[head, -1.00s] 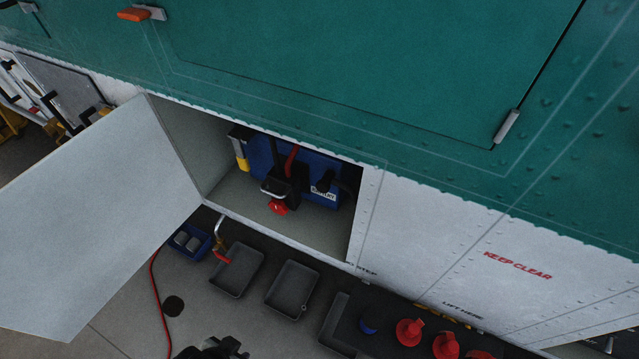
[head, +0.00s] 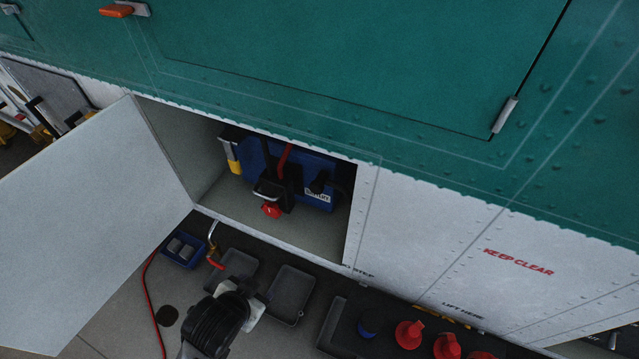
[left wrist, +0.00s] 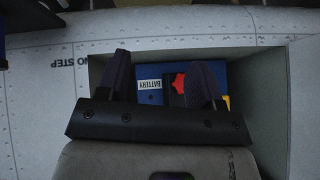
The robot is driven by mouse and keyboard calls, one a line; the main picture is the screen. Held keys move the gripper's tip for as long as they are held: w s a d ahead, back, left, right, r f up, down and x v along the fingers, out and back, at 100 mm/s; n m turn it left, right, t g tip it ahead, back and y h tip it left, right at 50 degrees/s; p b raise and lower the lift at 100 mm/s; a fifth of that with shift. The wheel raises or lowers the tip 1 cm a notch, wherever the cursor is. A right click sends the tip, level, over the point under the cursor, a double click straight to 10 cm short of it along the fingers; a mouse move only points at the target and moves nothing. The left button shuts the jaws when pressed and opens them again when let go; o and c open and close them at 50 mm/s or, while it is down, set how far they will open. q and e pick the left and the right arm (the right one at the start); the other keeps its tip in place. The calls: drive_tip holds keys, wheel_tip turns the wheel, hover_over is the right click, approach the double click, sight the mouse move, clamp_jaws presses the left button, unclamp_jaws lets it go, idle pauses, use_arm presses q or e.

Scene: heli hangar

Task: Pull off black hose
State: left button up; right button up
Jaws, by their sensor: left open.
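A blue battery (head: 312,168) with a white label sits inside the open compartment. A short black hose or connector (head: 320,182) shows at its right end, dark and partly in shadow; where it ends I cannot tell. A red knob (head: 271,210) on a black fitting stands at the battery's front. In the left wrist view the battery (left wrist: 149,86) appears upside down, with the red knob (left wrist: 180,83) between the fingers. My left gripper (left wrist: 162,72) is open and empty, facing the compartment. In the head view my left arm is below and outside the opening. My right gripper is not in view.
A white door (head: 90,230) hangs open on the left. Below the compartment are grey trays (head: 290,295), a blue bin (head: 185,248) and a red cable (head: 150,290). Red-capped items (head: 408,334) stand on a dark surface at lower right. The compartment's front is open.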

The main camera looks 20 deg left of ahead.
use_arm(q)
drive_tip(key=w+d+r+t, duration=0.2)
drive_tip(key=w+r+t, duration=0.3)
drive_tip(key=w, duration=0.5)
drive_tip(key=n+t+h, duration=0.2)
drive_tip(key=t+h, duration=0.1)
drive_tip(key=t, duration=0.2)
approach(315, 191)
drive_tip(key=shift+y, duration=0.4)
drive_tip(key=w, duration=0.3)
drive_tip(key=w+d+b, duration=0.1)
drive_tip(key=w, duration=0.3)
drive_tip(key=w+d+b, duration=0.1)
drive_tip(key=w, duration=0.3)
drive_tip(key=shift+w+b, duration=0.3)
drive_tip(key=shift+w, duration=0.45)
clamp_jaws()
